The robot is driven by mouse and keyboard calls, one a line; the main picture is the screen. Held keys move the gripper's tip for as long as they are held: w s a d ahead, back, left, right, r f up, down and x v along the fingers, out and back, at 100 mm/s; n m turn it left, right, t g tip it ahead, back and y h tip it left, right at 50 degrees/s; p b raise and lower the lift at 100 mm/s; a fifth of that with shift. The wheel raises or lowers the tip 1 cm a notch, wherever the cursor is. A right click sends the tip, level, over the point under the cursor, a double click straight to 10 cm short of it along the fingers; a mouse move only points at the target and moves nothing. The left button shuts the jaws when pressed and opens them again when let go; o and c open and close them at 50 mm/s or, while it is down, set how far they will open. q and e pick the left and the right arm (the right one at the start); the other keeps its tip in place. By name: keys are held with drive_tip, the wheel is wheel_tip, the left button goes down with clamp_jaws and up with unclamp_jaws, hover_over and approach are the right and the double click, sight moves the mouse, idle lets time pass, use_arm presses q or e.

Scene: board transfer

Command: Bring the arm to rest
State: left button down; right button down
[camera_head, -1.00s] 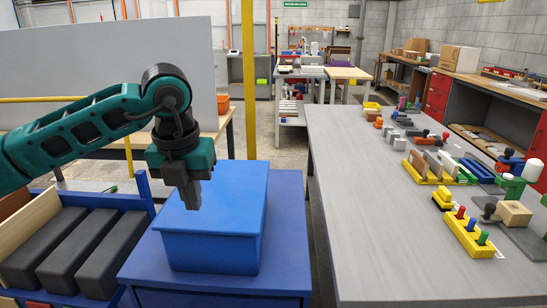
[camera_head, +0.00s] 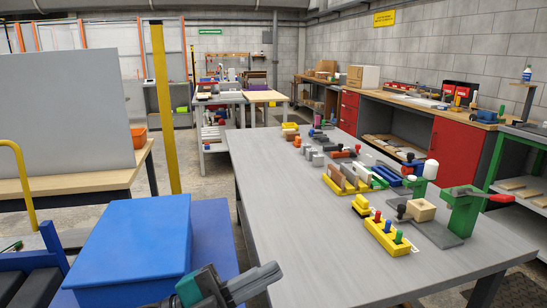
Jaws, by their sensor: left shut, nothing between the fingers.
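My left gripper (camera_head: 262,277) shows at the bottom edge, teal and grey, with its fingers pointing to the right. It is shut and holds nothing. It is in front of the right side of the blue box (camera_head: 135,240) and left of the grey table's near end. Most of my left arm is below the picture. My right gripper is not in view.
The long grey table (camera_head: 300,240) carries several coloured blocks and fixtures, including a yellow holder with pegs (camera_head: 388,238) and a green clamp (camera_head: 464,212). A yellow post (camera_head: 165,110) stands behind the blue box. The table's near left part is bare.

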use_arm(q)
drive_tip(key=w+a+f+n+t+y, duration=0.1)
drive_tip(key=a+f+n+t+y, duration=0.4)
drive_tip(key=f+n+y, duration=0.3)
drive_tip(key=a+f+n+t+y, duration=0.55)
drive_tip(key=f+n, duration=0.25)
drive_tip(key=n, duration=0.2)
drive_tip(key=s+a+f+n+g+y, duration=0.2)
drive_tip(key=s+f+g, duration=0.1)
drive_tip(key=s+f, duration=0.2)
drive_tip(key=s+a+f+n+g+y, duration=0.3)
drive_tip(key=s+f, duration=0.3)
drive_tip(key=f, duration=0.4)
drive_tip(key=shift+a+f+g, duration=0.3)
drive_tip(key=shift+g, duration=0.15)
drive_tip(key=shift+s+y, duration=0.1)
drive_tip(key=shift+y, duration=0.15)
